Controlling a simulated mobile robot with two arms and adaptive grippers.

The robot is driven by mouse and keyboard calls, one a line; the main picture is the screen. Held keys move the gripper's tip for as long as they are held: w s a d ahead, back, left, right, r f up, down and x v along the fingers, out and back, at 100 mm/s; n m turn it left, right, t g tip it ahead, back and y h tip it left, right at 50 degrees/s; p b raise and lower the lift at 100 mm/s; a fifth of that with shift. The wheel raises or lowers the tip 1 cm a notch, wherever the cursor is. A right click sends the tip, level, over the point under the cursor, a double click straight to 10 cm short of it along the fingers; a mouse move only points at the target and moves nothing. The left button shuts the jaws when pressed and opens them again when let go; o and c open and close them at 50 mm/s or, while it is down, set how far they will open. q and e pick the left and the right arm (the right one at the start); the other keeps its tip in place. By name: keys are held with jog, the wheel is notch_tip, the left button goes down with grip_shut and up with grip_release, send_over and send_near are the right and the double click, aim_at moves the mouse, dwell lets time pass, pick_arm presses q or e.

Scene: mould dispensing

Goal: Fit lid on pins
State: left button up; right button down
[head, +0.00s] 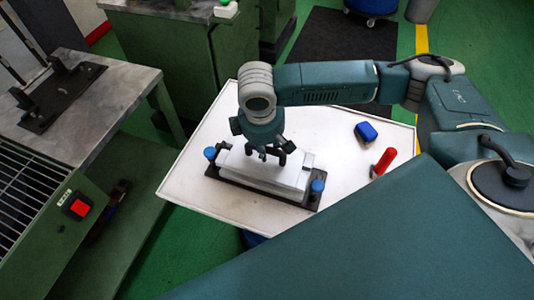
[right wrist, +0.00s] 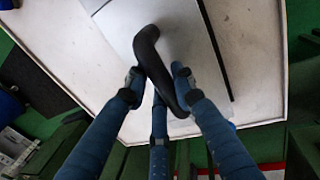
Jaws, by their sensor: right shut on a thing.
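My right gripper (head: 265,153) points down over the white lid (head: 296,176) on the table. It is shut on the lid's black handle; in the right wrist view its blue fingers (right wrist: 160,85) are around the curved black handle (right wrist: 147,45). The lid lies over a black base plate (head: 232,180). A blue pin (head: 210,153) stands at the plate's left end and another blue pin (head: 317,187) at its right end. I cannot tell whether the lid touches what is under it. My left gripper is not in view.
A green workbench with a grey top (head: 110,100) stands at the left.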

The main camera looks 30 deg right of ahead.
aim_at(264, 164)
jog(key=shift+f, duration=1.65)
jog(key=shift+f, duration=0.1)
jog(key=c, duration=1.5)
grip_release()
jog(key=shift+s, duration=0.1)
jog(key=shift+o, duration=0.2)
notch_tip(264, 164, up, 12)
jog(key=s+a, duration=0.1)
jog(key=shift+s+a+b, duration=0.25)
jog(key=shift+a+b, duration=0.05)
jog(key=shift+a, duration=0.1)
